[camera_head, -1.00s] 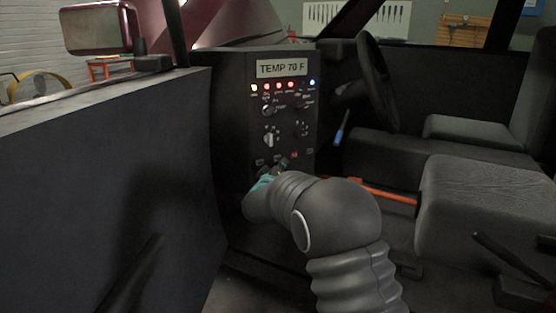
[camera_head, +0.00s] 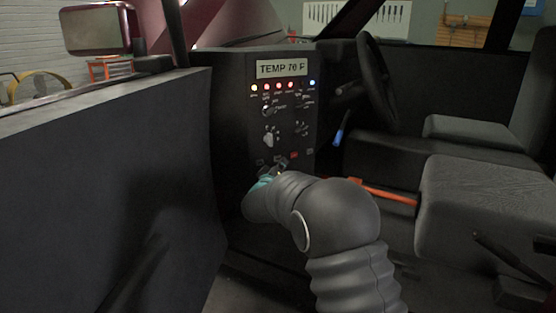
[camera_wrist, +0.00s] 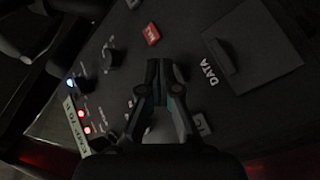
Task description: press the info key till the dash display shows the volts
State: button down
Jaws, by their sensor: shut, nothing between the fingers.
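The dash display (camera_head: 281,68) is a pale strip at the top of the black dash panel and reads TEMP 70 F. It also shows sideways in the wrist view (camera_wrist: 75,123). My gripper (camera_head: 281,162) is shut and empty, with its tips at the row of keys low on the panel. In the wrist view my gripper (camera_wrist: 165,70) points at the panel between a red key (camera_wrist: 151,34) and a grey key (camera_wrist: 203,125). I cannot read which key is the info key. Its tips hide part of the row, and I cannot tell whether they touch a key.
Several lit lamps (camera_head: 279,87) and knobs (camera_head: 270,136) sit under the display. The open door (camera_head: 110,190) stands at left. The steering wheel (camera_head: 373,85) and seat (camera_head: 485,205) are at right. A square cover (camera_wrist: 252,48) marked DATA is beside my gripper in the wrist view.

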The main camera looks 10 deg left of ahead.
jog(key=shift+w+a+p, duration=0.45)
jog(key=shift+w+p, duration=0.15)
jog(key=shift+p, duration=0.1)
dwell(0.7)
jog(key=shift+s, duration=0.1)
jog(key=shift+s+d, duration=0.45)
jog(key=shift+s, duration=0.15)
dwell(0.3)
jog(key=shift+s+d+b, duration=0.4)
jog(key=shift+s+d, duration=0.35)
jog(key=shift+s, duration=0.3)
jog(key=shift+s+d+b, duration=0.4)
jog(key=shift+s+d, duration=0.3)
jog(key=shift+s, duration=0.3)
